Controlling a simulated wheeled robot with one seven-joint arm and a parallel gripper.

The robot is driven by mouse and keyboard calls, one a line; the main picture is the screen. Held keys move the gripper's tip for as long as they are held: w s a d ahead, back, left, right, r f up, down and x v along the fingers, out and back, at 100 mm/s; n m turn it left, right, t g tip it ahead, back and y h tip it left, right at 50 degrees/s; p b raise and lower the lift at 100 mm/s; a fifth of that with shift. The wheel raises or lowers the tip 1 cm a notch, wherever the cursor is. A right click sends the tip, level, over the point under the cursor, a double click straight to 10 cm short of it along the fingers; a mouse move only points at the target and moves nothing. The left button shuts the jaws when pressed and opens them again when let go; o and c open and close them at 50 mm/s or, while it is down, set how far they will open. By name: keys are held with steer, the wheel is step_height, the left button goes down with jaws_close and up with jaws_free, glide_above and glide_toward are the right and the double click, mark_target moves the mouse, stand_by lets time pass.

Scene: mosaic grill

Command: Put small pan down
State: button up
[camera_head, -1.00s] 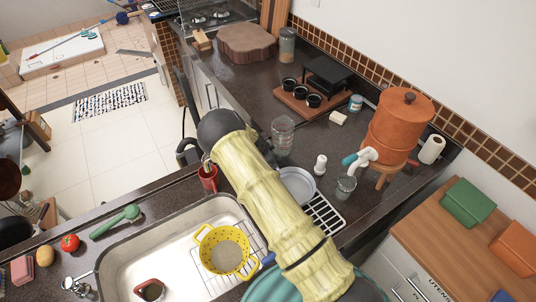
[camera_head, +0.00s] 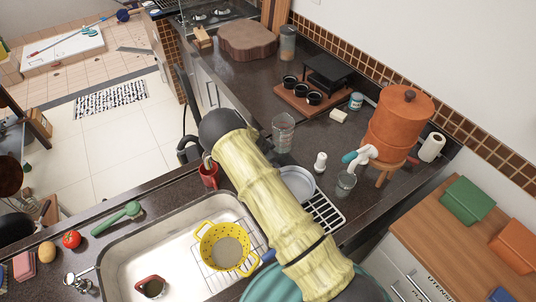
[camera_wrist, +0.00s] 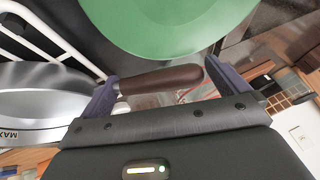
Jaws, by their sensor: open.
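My gripper (camera_wrist: 165,76) is open in the wrist view, one finger at each side. A dark brown handle (camera_wrist: 160,79) lies crosswise in the gap between the fingers, its metal end close to the left finger. A silver round vessel marked "MAX" (camera_wrist: 40,98) is just left of the left finger. I cannot tell whether the handle belongs to it, or which piece is the small pan. In the head view a black pan (camera_head: 14,226) shows at the left edge. My gripper cannot be made out clearly there.
A large green round thing (camera_wrist: 165,22) and a white wire rack (camera_wrist: 45,35) are near the fingers. A red cup (camera_head: 208,178) stands on the counter's edge beside my arm.

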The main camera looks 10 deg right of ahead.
steer(key=b+v, duration=0.4)
steer(key=v, duration=0.8)
